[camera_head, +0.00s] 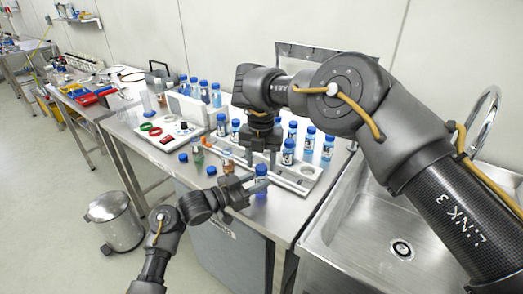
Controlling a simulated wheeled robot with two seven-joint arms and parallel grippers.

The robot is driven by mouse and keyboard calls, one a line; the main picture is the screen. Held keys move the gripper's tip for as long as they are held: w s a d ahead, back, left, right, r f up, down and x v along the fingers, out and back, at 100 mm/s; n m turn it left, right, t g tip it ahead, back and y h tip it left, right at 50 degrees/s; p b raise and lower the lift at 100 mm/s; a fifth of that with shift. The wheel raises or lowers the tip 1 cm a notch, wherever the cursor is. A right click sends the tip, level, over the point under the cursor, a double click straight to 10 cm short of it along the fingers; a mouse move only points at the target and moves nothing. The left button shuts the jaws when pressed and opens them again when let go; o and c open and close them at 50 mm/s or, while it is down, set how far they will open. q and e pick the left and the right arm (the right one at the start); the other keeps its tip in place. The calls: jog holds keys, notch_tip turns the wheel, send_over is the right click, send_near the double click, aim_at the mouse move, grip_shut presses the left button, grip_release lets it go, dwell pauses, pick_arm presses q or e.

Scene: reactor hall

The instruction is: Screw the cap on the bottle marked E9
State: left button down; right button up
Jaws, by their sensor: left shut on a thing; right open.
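My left gripper (257,187) is shut on a small blue bottle (262,182) near the front edge of the steel bench. A blue top shows on this bottle, and its marking is too small to read. My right gripper (262,156) is open and points down just behind and above the held bottle. Two loose blue caps lie on the bench, one at the left (183,158) and one nearer the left gripper (211,170). No E9 mark can be read on any bottle.
A green bottle (198,158) and an amber bottle (228,162) stand left of the grippers. Several blue-capped bottles, such as one at the right (327,148), stand behind. A white tray (160,138) holds colored rings. A sink (365,225) is at the right.

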jog(key=shift+f, duration=0.5)
jog(key=c, duration=1)
jog(key=o, duration=1.2)
jog(key=shift+c, duration=0.2)
jog(key=shift+r, duration=0.15)
notch_tip(320, 180, up, 7)
jog(key=shift+r, duration=0.15)
pick_arm(q)
jog(key=c, duration=0.9)
grip_release()
